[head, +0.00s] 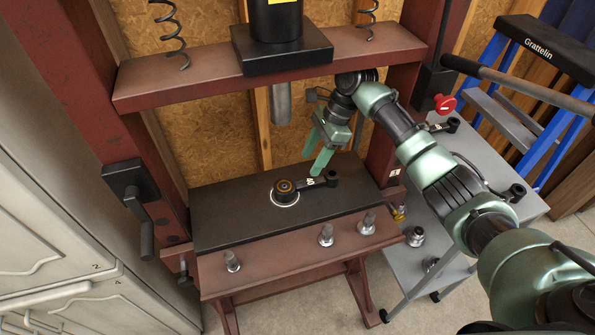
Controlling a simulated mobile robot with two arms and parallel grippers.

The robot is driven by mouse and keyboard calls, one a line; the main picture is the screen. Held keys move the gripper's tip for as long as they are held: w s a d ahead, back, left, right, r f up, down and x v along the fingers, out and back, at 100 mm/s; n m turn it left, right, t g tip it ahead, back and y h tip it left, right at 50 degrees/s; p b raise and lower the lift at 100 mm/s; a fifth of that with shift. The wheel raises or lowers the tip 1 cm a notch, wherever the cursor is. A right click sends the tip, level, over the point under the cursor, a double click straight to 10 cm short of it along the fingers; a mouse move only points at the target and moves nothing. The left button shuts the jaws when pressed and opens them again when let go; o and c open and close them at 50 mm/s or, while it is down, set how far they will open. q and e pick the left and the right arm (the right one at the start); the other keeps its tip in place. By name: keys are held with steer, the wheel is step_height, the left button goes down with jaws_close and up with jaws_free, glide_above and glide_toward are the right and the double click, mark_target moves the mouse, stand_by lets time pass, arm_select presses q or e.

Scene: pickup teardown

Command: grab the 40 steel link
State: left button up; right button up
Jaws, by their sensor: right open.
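A dark steel link (316,183) lies flat on the black plate (225,213) of the red press. Its large ring end with a copper-coloured bore is at the left over a white circle, and its small end is at the right. A small white mark is on its shank, too small to read surely. My right gripper (318,150) is open and empty, its green fingers pointing down just above and behind the link's shank, apparently apart from it. My left gripper is out of view.
The press ram (280,102) hangs above and behind the link. Several metal pins (326,235) stand on the press's front beam. At the right, a grey cart (490,180) holds more dark parts. A long press handle (520,85) and blue ladder (570,110) stand beyond.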

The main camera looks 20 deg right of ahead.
mark_target(304, 183)
steer(key=f, duration=0.1)
steer(key=s+a+f, duration=0.1)
steer(key=f+p, duration=0.1)
steer(key=shift+s+a, duration=0.2)
steer(key=shift+s, duration=0.1)
steer(key=x, duration=0.3)
steer(key=shift+f+p, duration=0.3)
steer(key=shift+f, duration=0.15)
steer(key=shift+w, duration=0.1)
steer(key=c, duration=0.9)
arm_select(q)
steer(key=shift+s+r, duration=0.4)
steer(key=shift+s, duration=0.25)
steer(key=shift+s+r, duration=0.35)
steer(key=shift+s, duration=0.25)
arm_select(e)
jaws_close()
steer(key=shift+w+r, duration=0.15)
